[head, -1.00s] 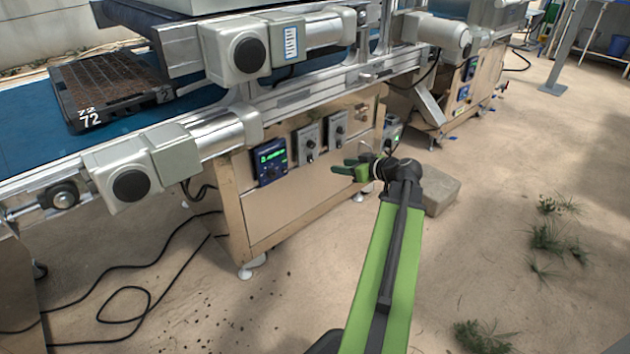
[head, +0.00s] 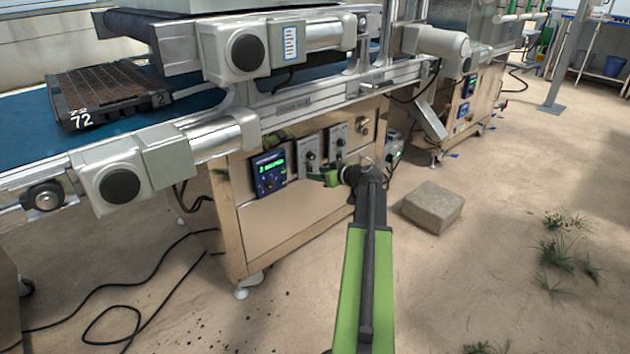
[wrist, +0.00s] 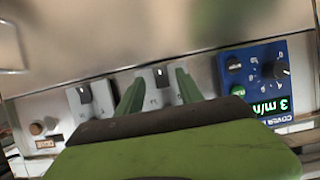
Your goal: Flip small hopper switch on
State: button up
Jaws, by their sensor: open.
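Two grey switch boxes sit side by side on the beige machine panel (head: 290,212). The left box (head: 308,145) is next to the blue controller; the right box (head: 338,134) is beyond it. I cannot read which one is the small hopper switch. My gripper (head: 318,176) is open in front of the panel, just below the left box. In the wrist view, which looks turned over, the fingers of my gripper (wrist: 160,88) stand on either side of the box nearest the controller (wrist: 160,76). Contact cannot be told. The other box (wrist: 85,97) is outside the fingers.
The blue controller (head: 268,175) has a lit green display and knobs. The conveyor with motors (head: 120,186) overhangs the panel, carrying a black tray (head: 95,118). A stone block (head: 433,206) lies on the floor right of my arm. Cables lie on the floor at left.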

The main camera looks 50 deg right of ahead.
jog(key=shift+x, duration=0.9)
grip_shut()
jog(key=shift+f, duration=0.1)
